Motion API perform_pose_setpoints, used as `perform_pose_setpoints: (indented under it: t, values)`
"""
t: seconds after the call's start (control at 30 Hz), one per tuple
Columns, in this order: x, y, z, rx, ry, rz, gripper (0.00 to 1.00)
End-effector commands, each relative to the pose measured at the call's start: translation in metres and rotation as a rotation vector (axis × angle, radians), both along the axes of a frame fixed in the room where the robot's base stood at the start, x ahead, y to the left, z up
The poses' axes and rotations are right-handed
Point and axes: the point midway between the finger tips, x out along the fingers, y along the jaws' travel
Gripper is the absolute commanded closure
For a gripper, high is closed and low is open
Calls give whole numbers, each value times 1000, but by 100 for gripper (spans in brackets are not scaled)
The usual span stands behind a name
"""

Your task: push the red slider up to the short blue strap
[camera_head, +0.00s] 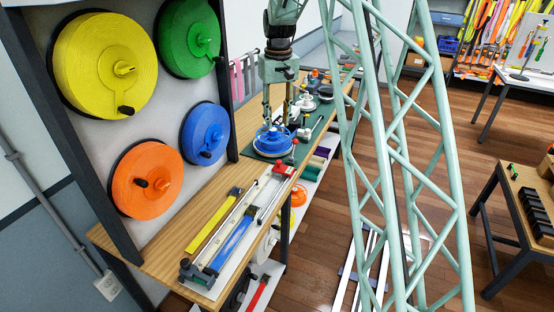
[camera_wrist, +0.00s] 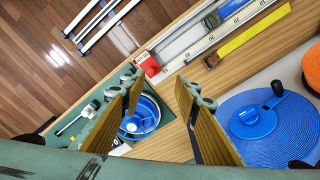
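The red slider (camera_head: 284,170) sits at the far end of a long measuring rail (camera_head: 232,222) on the wooden bench. It also shows in the wrist view (camera_wrist: 147,64), above and left of the fingertips. The short blue strap (camera_head: 236,240) lies along the rail's near part, with a clear gap between it and the slider. In the wrist view the blue strap (camera_wrist: 232,8) is cut by the top edge. My gripper (camera_head: 278,124) is open and empty, over the green mat beyond the slider, apart from it. The fingers (camera_wrist: 160,85) are spread wide.
A blue round device (camera_head: 272,142) stands on the green mat under my gripper. A yellow strap (camera_head: 214,222) lies beside the rail. Large yellow, green, orange and blue reels (camera_head: 205,133) hang on the panel at left. Small tools (camera_head: 310,100) stand farther along the bench.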

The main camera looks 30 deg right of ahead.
Motion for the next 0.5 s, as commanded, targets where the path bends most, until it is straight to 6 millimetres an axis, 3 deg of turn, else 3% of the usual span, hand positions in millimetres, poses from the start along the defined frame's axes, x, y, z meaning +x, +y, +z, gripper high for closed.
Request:
perform_pose_setpoints:
  t: [0.5]
  values:
    - [44, -42, -78, 10, 39, -13, 71]
